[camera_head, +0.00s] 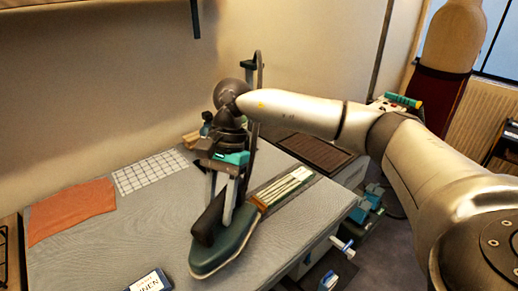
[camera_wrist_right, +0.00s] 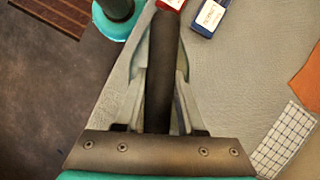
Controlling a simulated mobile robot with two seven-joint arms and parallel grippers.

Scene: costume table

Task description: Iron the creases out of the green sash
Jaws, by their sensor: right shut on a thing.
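My right gripper (camera_head: 224,196) comes down from above at the middle of the table and is shut on a black handle (camera_head: 208,221). In the right wrist view the black handle (camera_wrist_right: 161,72) runs between the two fingers. Under it in the head view is a dark teal, pointed body (camera_head: 222,249), which looks like the iron, low at the tabletop. A cream strip with dark green lines (camera_head: 287,187) and a brown end lies just behind it; I cannot tell whether this is the green sash. No plainly green sash shows. My left gripper is out of view.
An orange cloth (camera_head: 70,210) and a white checked cloth (camera_head: 149,171) lie on the grey table (camera_head: 125,228) at the left. A labelled box (camera_head: 149,282) is at the front. A brown ribbed panel (camera_head: 313,152) lies behind right. The table's left middle is clear.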

